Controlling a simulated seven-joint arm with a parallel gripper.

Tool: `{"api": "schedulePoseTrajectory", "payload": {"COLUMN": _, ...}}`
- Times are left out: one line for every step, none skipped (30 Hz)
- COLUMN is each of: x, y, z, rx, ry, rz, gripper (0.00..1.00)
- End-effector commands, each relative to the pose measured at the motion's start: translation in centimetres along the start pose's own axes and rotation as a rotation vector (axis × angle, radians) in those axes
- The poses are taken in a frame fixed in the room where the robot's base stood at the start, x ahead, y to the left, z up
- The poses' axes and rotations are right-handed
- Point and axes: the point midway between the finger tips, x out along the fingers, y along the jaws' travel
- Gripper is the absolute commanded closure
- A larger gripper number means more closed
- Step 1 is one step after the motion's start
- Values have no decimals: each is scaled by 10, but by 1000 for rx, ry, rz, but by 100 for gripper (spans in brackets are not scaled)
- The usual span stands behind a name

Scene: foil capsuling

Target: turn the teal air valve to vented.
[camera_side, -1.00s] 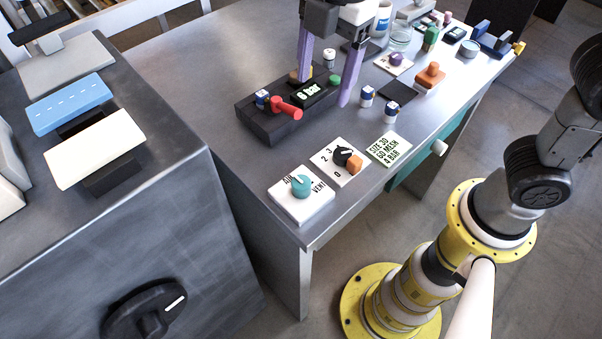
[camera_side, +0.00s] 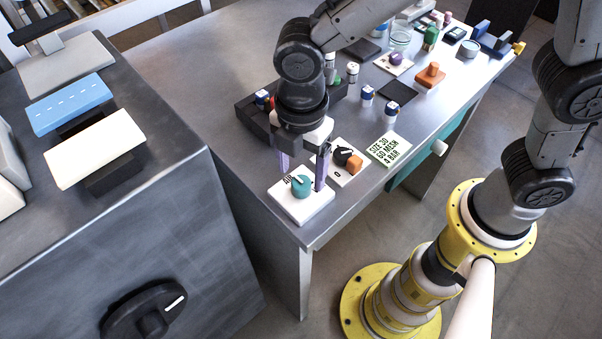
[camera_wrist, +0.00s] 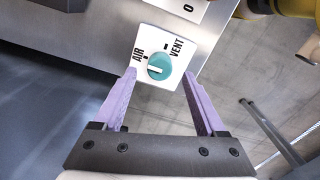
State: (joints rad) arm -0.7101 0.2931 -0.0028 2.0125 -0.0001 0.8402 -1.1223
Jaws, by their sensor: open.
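The teal air valve (camera_side: 301,187) is a round knob on a white plate (camera_side: 288,206) at the near corner of the table. It also shows in the wrist view (camera_wrist: 160,66), where its plate is marked AIR and VENT. The knob's white pointer line aims toward the AIR side. My gripper (camera_side: 302,172) is open, with its purple fingers just above the plate on either side of the knob. In the wrist view the fingertips (camera_wrist: 160,74) are spread wide with the knob between and slightly beyond them. They do not appear to touch it.
The dark unit with the red handle is partly hidden behind my arm. The table edge is close in front.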

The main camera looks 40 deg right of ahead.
Motion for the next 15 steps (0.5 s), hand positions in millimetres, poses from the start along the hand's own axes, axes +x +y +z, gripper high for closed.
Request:
{"api": "schedulePoseTrajectory", "payload": {"x": 7, "y": 0, "z": 0, "rx": 0, "ry": -1, "rz": -3, "gripper": 26}}
{"api": "schedulePoseTrajectory", "payload": {"x": 11, "y": 0, "z": 0, "rx": 0, "ry": -1, "rz": -2, "gripper": 26}}
{"api": "schedulePoseTrajectory", "payload": {"x": 15, "y": 0, "z": 0, "rx": 0, "ry": -1, "rz": -2, "gripper": 26}}
{"api": "schedulePoseTrajectory", "payload": {"x": 17, "y": 0, "z": 0, "rx": 0, "ry": -1, "rz": -2, "gripper": 26}}
{"api": "schedulePoseTrajectory", "payload": {"x": 19, "y": 0, "z": 0, "rx": 0, "ry": 0, "rz": -1, "gripper": 26}}
{"api": "schedulePoseTrajectory", "payload": {"x": 22, "y": 0, "z": 0, "rx": 0, "ry": 0, "rz": 0, "gripper": 26}}
{"api": "schedulePoseTrajectory", "payload": {"x": 23, "y": 0, "z": 0, "rx": 0, "ry": 0, "rz": 0, "gripper": 26}}
{"api": "schedulePoseTrajectory", "payload": {"x": 24, "y": 0, "z": 0, "rx": 0, "ry": 0, "rz": 1, "gripper": 26}}
{"api": "schedulePoseTrajectory", "payload": {"x": 25, "y": 0, "z": 0, "rx": 0, "ry": 1, "rz": 1, "gripper": 26}}
{"api": "schedulePoseTrajectory", "payload": {"x": 25, "y": 0, "z": 0, "rx": 0, "ry": 1, "rz": 1, "gripper": 26}}
{"api": "schedulePoseTrajectory", "payload": {"x": 25, "y": 0, "z": 0, "rx": 0, "ry": 1, "rz": 2, "gripper": 26}}
{"api": "schedulePoseTrajectory", "payload": {"x": 26, "y": 0, "z": 0, "rx": 0, "ry": 1, "rz": 2, "gripper": 26}}
{"api": "schedulePoseTrajectory", "payload": {"x": 26, "y": 0, "z": 0, "rx": 0, "ry": 1, "rz": 2, "gripper": 26}}
{"api": "schedulePoseTrajectory", "payload": {"x": 26, "y": 0, "z": 0, "rx": 0, "ry": 1, "rz": 2, "gripper": 26}}
{"api": "schedulePoseTrajectory", "payload": {"x": 25, "y": 0, "z": 0, "rx": 0, "ry": 1, "rz": 2, "gripper": 26}}
